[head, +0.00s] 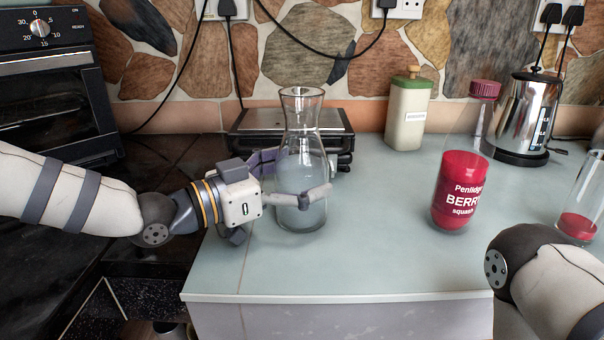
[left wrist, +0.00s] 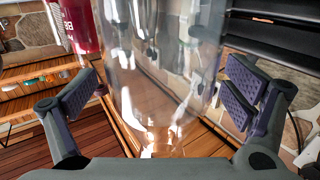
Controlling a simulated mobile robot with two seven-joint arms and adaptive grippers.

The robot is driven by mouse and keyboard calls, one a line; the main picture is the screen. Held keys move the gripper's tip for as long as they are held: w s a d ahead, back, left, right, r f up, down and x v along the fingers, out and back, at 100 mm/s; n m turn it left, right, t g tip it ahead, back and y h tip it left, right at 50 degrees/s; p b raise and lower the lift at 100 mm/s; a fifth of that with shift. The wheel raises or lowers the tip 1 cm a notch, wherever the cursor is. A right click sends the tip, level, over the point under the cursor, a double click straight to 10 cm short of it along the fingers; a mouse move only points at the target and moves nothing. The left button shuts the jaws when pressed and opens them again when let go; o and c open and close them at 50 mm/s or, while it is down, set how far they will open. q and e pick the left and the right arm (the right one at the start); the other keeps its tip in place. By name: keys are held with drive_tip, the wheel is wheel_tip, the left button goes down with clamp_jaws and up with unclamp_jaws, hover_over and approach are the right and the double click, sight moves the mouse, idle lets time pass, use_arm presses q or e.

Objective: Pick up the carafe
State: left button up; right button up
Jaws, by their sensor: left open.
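The clear glass carafe (head: 301,150) stands upright on the pale blue-green counter (head: 380,245), in front of a dark flat appliance. My left gripper (head: 295,185) comes in from the left and reaches around the carafe's body, with one finger in front of the glass and one behind it. In the left wrist view the carafe (left wrist: 165,70) fills the space between the two open finger pads (left wrist: 165,98), with a gap visible on each side. My right arm shows at the lower right of the head view, but its gripper is out of the picture.
A berry squash bottle (head: 461,185) stands to the right. Behind it are a cream canister (head: 408,112) and a steel kettle (head: 523,115). A glass with red liquid (head: 580,205) is at the right edge. The flat appliance (head: 240,122) sits close behind the carafe. The counter's front middle is clear.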

use_arm(q)
drive_tip(key=shift+w+d, duration=0.2)
drive_tip(key=shift+d, duration=0.05)
drive_tip(key=c, duration=1.8)
drive_tip(key=shift+r, duration=0.2)
drive_tip(key=shift+c, duration=1.2)
